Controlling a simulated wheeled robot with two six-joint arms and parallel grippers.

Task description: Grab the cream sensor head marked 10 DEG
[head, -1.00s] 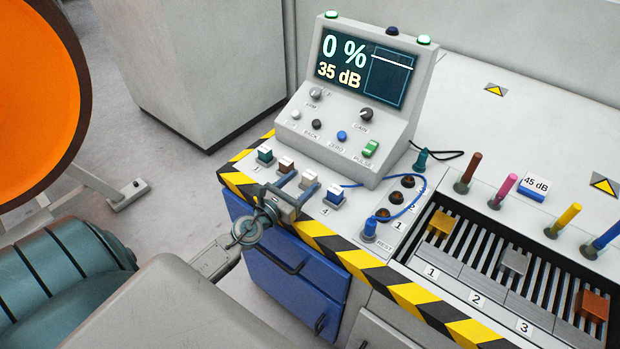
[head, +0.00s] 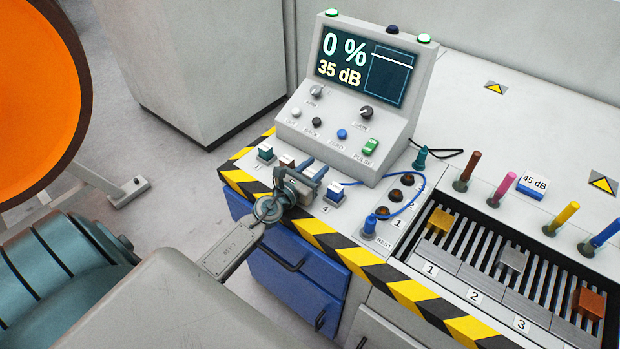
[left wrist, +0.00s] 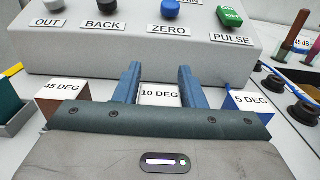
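The cream sensor head marked 10 DEG (left wrist: 159,95) stands in the row at the bench's front edge; its white top label shows between my left gripper's fingers in the left wrist view. My left gripper (left wrist: 159,84) is open, one blue finger on each side of the head, with little room beside it. I cannot tell whether a finger touches it. In the head view my left gripper (head: 314,168) covers most of this head. My right gripper is not in view.
The 45 DEG head (left wrist: 62,92) stands left and the blue 5 DEG head (left wrist: 250,101) right, both near the gripper. The grey instrument console (head: 345,130) rises just behind. A blue cable (head: 408,208) loops to the right. Slotted trays (head: 480,262) lie further right.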

